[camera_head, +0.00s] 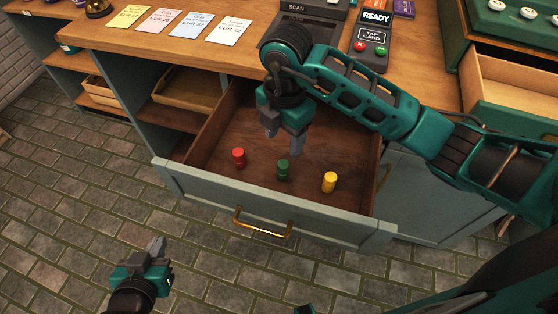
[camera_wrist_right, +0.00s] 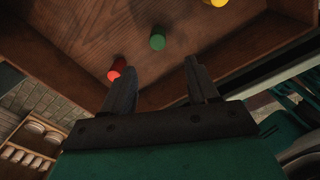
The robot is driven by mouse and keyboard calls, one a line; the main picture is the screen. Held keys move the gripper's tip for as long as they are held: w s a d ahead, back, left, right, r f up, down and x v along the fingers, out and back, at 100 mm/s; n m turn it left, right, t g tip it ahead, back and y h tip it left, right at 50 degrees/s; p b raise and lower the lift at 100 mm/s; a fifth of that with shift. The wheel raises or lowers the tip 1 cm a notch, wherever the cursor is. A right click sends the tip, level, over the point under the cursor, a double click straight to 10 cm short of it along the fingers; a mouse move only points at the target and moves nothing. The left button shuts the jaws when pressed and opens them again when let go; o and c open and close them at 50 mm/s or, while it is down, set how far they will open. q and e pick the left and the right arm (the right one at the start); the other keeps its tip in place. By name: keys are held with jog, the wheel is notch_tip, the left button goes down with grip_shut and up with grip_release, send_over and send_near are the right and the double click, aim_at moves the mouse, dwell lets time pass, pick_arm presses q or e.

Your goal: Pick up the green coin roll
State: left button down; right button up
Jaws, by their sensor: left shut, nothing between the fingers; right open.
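The green coin roll (camera_head: 283,170) stands upright in the open drawer (camera_head: 262,207), between a red roll (camera_head: 239,157) and a yellow roll (camera_head: 329,182). My right gripper (camera_head: 283,146) is open and empty above the drawer, behind the green roll in the head view. In the right wrist view the green roll (camera_wrist_right: 158,40) lies beyond the gap between the open fingers (camera_wrist_right: 163,85), apart from them. The red roll (camera_wrist_right: 117,69) is near the left finger there, and the yellow roll (camera_wrist_right: 216,2) is cut by the top edge. My left gripper (camera_head: 156,246) is shut and empty over the floor, in front of the drawer.
The drawer has wooden side walls and a front panel with a brass handle (camera_head: 262,224). The counter (camera_head: 250,58) above holds several price cards, a scanner and a card reader (camera_head: 373,35). Another open drawer (camera_head: 510,85) is at the right. Tiled floor is clear at the left.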

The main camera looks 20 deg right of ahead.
aim_at(283, 163)
notch_tip(283, 163, down, 7)
jog(key=shift+s+r+b, duration=0.1)
jog(key=shift+b, duration=0.2)
jog(key=f, duration=0.6)
jog(key=shift+w+b, duration=0.3)
jog(key=shift+w, duration=0.05)
jog(key=shift+r, duration=0.1)
jog(key=c, duration=0.6)
pick_arm(q)
jog(key=shift+s+f, duration=0.2)
jog(key=shift+f, duration=0.5)
pick_arm(e)
grip_shut()
